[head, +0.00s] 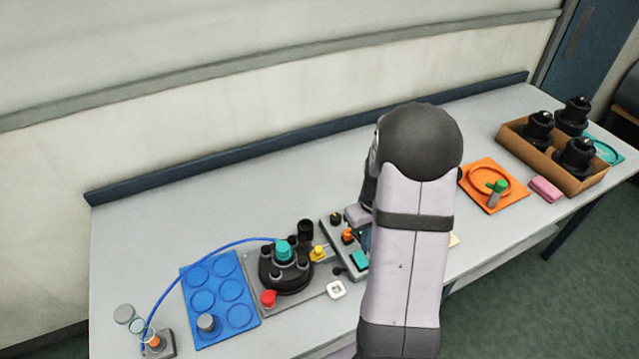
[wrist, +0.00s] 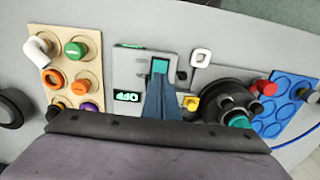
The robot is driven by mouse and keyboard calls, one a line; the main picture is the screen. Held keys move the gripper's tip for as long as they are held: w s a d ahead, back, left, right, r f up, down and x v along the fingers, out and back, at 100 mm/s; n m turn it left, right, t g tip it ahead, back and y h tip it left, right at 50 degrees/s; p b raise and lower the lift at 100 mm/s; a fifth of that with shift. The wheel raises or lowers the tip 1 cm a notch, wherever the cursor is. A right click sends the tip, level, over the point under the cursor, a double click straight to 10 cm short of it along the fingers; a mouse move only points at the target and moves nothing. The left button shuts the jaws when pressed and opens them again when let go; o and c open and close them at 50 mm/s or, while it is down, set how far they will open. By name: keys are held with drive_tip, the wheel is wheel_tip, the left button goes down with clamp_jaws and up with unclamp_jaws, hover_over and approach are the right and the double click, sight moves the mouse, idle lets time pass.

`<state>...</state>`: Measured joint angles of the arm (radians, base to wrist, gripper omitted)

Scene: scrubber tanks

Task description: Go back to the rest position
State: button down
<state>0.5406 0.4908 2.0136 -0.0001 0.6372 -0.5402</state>
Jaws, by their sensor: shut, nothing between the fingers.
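My gripper (wrist: 160,82) is shut and empty in the wrist view, its blue fingers together. The fingertips lie over or just beside the teal rocker or button (wrist: 160,66) of a grey control box; I cannot tell whether they touch it. The box's small display (wrist: 127,96) reads "OFF".
Left of the box, a black tank unit (head: 286,270) with a teal cap and blue hose stands beside a blue tray (head: 250,325). A beige tray (wrist: 72,41) holds colored caps. An orange mat (head: 512,198), pink block (head: 545,189) and cardboard box (head: 515,133) of black parts stand right.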

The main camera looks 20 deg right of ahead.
drive_tip(key=s+a+m+g+y, duration=0.1)
drive_tip(key=s+a+m+g, duration=0.3)
drive_tip(key=s+a, duration=0.65)
drive_tip(key=a+r+n+t+h+b, duration=0.1)
drive_tip(key=a+r+n+t, duration=0.3)
drive_tip(key=a, duration=0.5)
drive_tip(key=shift+r+b, duration=0.45)
drive_tip(key=shift+r, duration=0.15)
